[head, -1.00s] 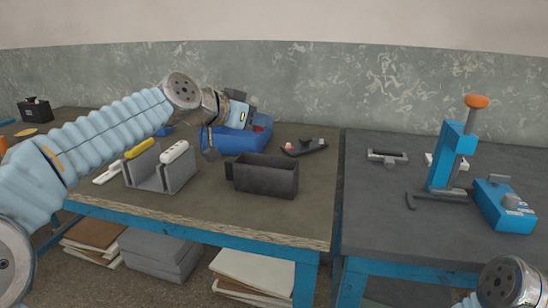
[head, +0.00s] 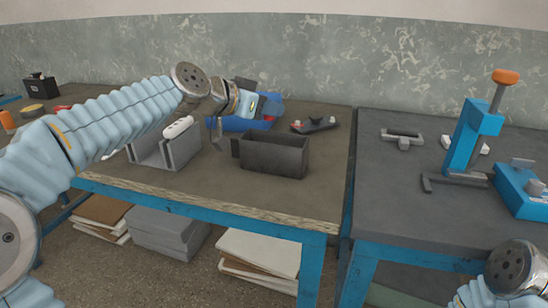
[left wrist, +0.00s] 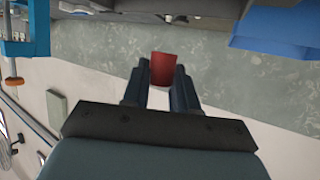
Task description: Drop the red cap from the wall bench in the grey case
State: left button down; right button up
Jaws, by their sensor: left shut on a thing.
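The red cap (left wrist: 163,69) is between the two fingers of my left gripper (left wrist: 160,82) in the left wrist view, and the fingers are shut on it. In the head view my left gripper (head: 262,104) is above the wall bench (head: 235,192), in front of a blue bin (head: 229,124). It is behind and above a dark grey open-topped case (head: 272,157), apart from it. The case's inside floor is hidden. My right gripper is out of view; only part of my right arm shows at lower right.
A lighter grey holder (head: 182,154) with a white tool (head: 178,127) stands left of the case. A blue press (head: 468,140) and blue box (head: 522,190) stand on the right bench. The front of the wall bench is clear.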

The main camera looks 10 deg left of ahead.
pick_arm(q)
jog(key=c, duration=0.8)
grip_release()
jog(key=shift+s+a+r, duration=0.15)
jog(key=shift+s+a, duration=0.1)
jog(key=shift+s, duration=0.05)
jog(key=b+v, duration=0.2)
jog(key=v, duration=1.1)
jog(key=shift+b, duration=0.3)
